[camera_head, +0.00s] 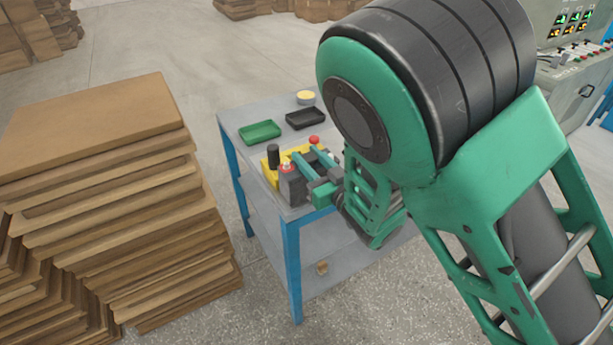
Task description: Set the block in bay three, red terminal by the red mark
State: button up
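A yellow holder (269,174) sits on the grey table, mostly covered by the things on it and by my arm. A dark grey block (292,189) with a red terminal on top stands at its near side. A black cylinder (273,156) stands behind that block, and a red round top (314,140) shows at the far side. My green gripper (312,172) reaches in from the right, low over the holder and beside the dark block. Its finger bars lie apart, but I cannot tell whether they grip anything. The bay numbers and the red mark cannot be made out.
The table (235,116) has blue legs and a lower shelf. A green tray (260,132), a black tray (306,118) and a yellow-topped round container (306,97) stand at its back. Stacked brown boards (95,130) rise at left. A control cabinet (575,85) stands at right.

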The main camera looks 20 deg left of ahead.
jog(key=shift+d, duration=0.1)
grip_shut()
jog(key=shift+w, duration=0.1)
dwell(0.9)
jog(key=shift+r, duration=0.1)
